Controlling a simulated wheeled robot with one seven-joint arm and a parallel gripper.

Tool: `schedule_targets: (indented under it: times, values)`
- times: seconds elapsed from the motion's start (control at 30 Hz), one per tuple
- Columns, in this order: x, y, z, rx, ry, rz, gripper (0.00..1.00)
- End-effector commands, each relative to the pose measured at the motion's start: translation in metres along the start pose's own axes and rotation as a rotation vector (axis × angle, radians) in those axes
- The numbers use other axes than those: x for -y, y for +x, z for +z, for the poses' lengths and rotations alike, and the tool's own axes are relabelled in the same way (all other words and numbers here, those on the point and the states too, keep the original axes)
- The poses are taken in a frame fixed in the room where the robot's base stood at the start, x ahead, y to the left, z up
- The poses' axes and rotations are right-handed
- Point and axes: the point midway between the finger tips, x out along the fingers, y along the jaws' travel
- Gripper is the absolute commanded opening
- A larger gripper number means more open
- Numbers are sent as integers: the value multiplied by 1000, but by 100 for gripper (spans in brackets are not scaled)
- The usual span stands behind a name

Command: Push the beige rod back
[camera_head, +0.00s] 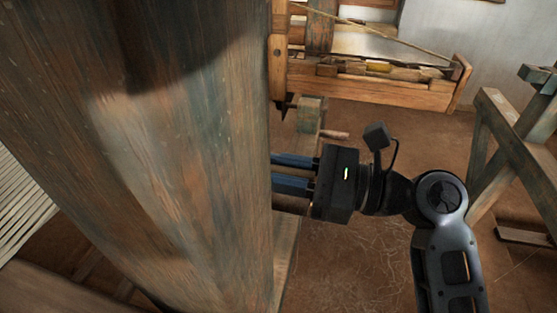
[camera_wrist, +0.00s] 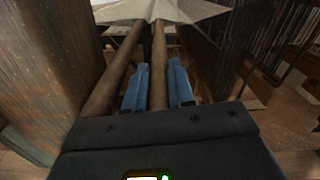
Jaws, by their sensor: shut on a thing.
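In the wrist view the beige rod (camera_wrist: 159,60), brownish in this light, runs away from me between the two blue fingers of my gripper (camera_wrist: 160,84). The fingers are shut on it, one on each side. A second, similar rod (camera_wrist: 112,88) runs beside it on the left, outside the fingers. The far ends of both rods reach the pale cloth or threads (camera_wrist: 160,10). In the head view my gripper (camera_head: 276,175) points left, and its fingertips go out of sight behind a large wooden post.
The thick, worn wooden post (camera_head: 190,150) fills much of the head view's left. Pale warp threads (camera_head: 20,205) lie beyond it. A wooden bench with tools (camera_head: 370,90) stands at the back, a trestle frame (camera_head: 500,140) at right. Brown floor (camera_head: 350,265) is open below my arm.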

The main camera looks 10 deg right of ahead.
Motion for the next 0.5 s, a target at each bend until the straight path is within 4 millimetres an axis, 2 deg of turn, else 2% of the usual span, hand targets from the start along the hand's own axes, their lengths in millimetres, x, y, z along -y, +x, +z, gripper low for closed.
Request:
schedule_targets:
  times: [0.1,0.13,0.2,0.4,0.5]
  values:
    - [-5,0,-1,0,1,12,0]
    - [-5,0,-1,0,1,13,24]
    - [-5,1,-1,0,1,14,31]
    - [-4,1,-1,0,1,12,48]
    - [-4,1,-1,0,1,12,48]
